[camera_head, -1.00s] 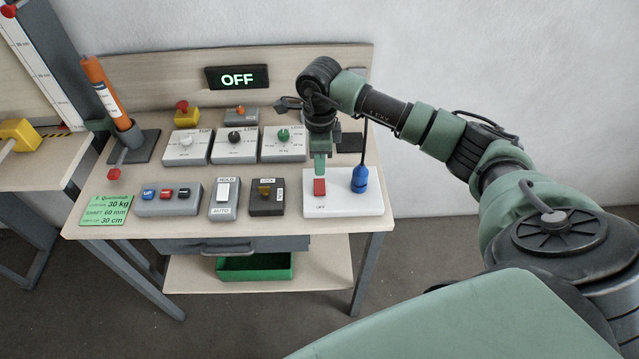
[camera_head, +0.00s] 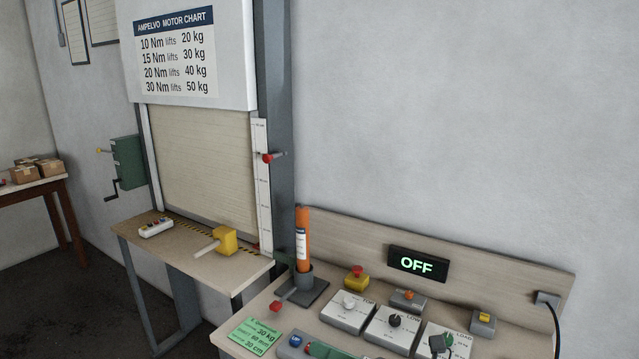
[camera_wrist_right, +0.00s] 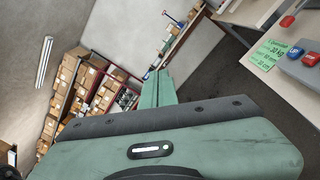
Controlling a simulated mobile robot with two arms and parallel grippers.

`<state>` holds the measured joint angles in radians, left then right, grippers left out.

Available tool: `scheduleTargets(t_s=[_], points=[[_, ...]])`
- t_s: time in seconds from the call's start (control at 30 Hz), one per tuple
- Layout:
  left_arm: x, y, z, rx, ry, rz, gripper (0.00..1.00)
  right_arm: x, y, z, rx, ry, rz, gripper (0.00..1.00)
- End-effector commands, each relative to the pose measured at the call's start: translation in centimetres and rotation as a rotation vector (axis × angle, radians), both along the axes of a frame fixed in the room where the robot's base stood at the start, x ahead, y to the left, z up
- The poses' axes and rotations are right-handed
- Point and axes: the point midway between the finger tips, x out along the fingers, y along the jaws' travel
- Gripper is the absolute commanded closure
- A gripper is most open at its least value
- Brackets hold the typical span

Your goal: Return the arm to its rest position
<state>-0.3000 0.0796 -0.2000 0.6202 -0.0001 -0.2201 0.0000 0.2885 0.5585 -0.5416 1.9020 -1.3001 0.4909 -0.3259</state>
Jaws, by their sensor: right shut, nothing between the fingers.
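My right gripper (camera_wrist_right: 157,88) shows in the right wrist view with its two green fingers together and nothing between them. In the head view only a small green part of it (camera_head: 322,349) shows at the bottom edge, in front of the control panel's lower buttons. Most of my right arm is out of the head view. My left gripper is in neither view.
The control bench (camera_head: 495,346) carries knob boxes, an orange cylinder (camera_head: 302,240) in a stand and a display (camera_head: 417,263) reading OFF. The shutter (camera_head: 205,165) and a side table (camera_head: 180,255) stand left. Shelves of boxes (camera_wrist_right: 90,85) show in the wrist view.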

Motion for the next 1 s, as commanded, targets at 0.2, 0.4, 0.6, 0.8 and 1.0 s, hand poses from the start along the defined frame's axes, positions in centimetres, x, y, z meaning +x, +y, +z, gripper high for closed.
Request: scheduleTargets(t_s=[0.2,0.4,0.6,0.8,1.0], points=[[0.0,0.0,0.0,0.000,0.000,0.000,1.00,2.3,-6.8,4.2,0.644,0.341,-0.397,1.00],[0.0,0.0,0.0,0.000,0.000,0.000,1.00,1.6,-16.1,-2.3,1.104,0.764,-0.821,1.00],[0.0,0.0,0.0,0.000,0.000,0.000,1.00,-5.9,-21.0,-13.3,1.390,1.238,-1.264,1.00],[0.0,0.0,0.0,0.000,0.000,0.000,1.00,-14.2,-21.1,-19.4,1.467,1.569,-1.562,1.00],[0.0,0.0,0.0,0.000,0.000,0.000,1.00,-21.2,-20.0,-22.1,1.460,1.806,-1.774,1.00]])
